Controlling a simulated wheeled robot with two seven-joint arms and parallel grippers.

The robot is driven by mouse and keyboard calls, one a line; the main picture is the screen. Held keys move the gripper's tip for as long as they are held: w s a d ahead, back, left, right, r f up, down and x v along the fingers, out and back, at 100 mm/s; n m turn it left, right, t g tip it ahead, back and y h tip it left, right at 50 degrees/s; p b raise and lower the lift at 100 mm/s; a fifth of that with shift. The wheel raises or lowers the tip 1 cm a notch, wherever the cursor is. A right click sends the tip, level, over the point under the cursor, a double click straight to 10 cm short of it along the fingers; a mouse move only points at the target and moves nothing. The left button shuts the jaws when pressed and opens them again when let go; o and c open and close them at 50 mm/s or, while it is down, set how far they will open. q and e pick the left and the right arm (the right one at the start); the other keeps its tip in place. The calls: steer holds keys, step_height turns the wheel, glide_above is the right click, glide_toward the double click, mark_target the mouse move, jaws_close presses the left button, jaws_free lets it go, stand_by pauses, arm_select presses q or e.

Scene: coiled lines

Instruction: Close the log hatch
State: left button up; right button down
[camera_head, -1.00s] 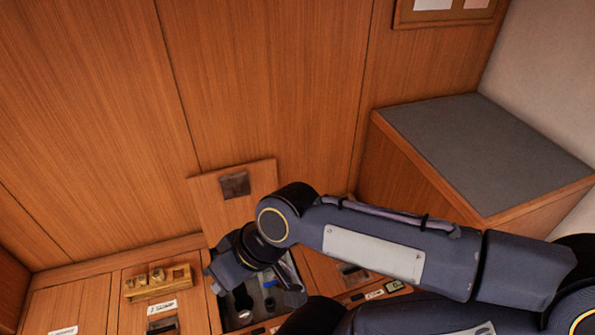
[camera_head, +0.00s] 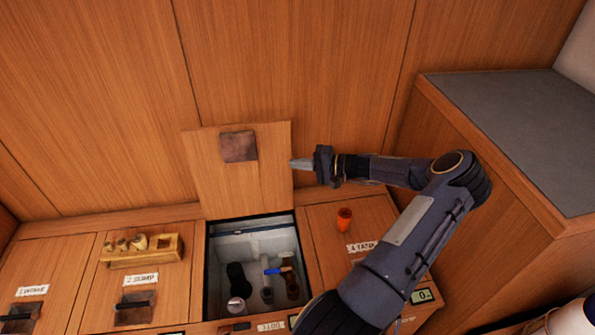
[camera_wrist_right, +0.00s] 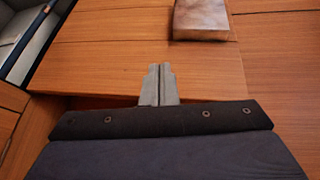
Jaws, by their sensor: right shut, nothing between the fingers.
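The log hatch lid (camera_head: 215,180) stands raised behind its square opening, leaning back toward the panelled wall, with a brown square patch (camera_head: 239,147) on its upper middle. The open compartment (camera_head: 225,245) below holds a dark round part, a grey fitting and a blue-handled valve. A small label (camera_head: 271,326) lies at its front edge. My right gripper (camera_head: 292,163) is shut and empty at the lid's right edge, pointing left. In the right wrist view, the shut fingertips (camera_wrist_right: 159,70) overlap the lid (camera_wrist_right: 110,60) near its edge; contact cannot be told. My left gripper is not in view.
A wooden rack with brass pieces (camera_head: 143,250) sits on the closed hatch to the left. An orange cup (camera_head: 344,219) stands on the closed hatch to the right, near my right arm. A grey-topped cabinet (camera_head: 520,120) rises at the right.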

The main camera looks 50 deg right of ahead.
steer(key=s+d+f+m+t+h, duration=0.2)
steer(key=s+d+f+m+h, duration=0.15)
steer(key=d, duration=0.35)
arm_select(q)
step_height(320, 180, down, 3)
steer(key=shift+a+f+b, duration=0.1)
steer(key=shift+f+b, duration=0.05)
steer(key=shift+b, duration=1.05)
arm_select(e)
steer(key=r+x, duration=0.1)
steer(key=x, duration=0.7)
steer(key=shift+w+a+f+n, duration=0.15)
steer(key=shift+w+f+n, duration=0.2)
steer(key=shift+w+f, duration=0.15)
steer(key=shift+s, duration=0.1)
